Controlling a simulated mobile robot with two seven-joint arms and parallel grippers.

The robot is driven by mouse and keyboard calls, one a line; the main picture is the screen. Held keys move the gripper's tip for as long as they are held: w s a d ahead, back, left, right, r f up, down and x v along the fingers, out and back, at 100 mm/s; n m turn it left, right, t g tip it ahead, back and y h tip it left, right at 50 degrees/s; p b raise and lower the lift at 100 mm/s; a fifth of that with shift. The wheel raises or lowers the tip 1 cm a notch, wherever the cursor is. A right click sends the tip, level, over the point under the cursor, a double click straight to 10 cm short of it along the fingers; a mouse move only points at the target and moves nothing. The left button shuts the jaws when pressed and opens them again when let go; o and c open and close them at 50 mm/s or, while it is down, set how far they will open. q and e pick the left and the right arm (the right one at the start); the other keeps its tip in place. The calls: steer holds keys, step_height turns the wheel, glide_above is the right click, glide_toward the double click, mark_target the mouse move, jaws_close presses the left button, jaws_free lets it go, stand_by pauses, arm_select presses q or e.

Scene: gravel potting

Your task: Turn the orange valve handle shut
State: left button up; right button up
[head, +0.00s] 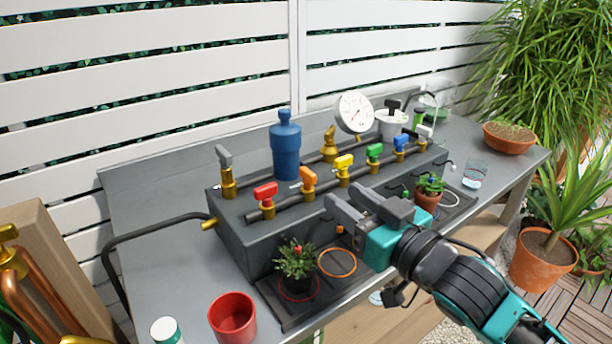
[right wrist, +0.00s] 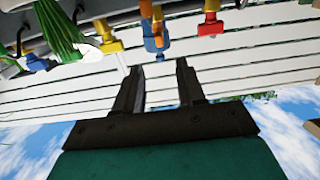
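The orange valve handle (head: 308,177) sits on a brass valve on the dark pipe along the grey manifold box (head: 235,225), between the red handle (head: 265,191) and the yellow handle (head: 343,163). In the right wrist view the orange handle (right wrist: 153,44) shows upside down, beyond and between the fingertips. My right gripper (head: 343,197) is open and empty, in front of the box and to the right of the orange handle, apart from it. Its two spread fingers also show in the right wrist view (right wrist: 158,68). My left gripper is not in view.
Green (head: 374,151) and blue (head: 400,142) handles continue the row. A blue bottle (head: 285,150) stands behind it, with a pressure gauge (head: 354,112) to the right. Potted plants (head: 295,262) and a red cup (head: 232,318) are in front.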

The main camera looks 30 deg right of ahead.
mark_target(314, 177)
steer(key=w, duration=0.3)
steer(key=w+a, duration=0.1)
steer(key=w, duration=0.7)
steer(key=shift+a, duration=0.3)
steer(key=shift+f, duration=0.1)
jaws_close()
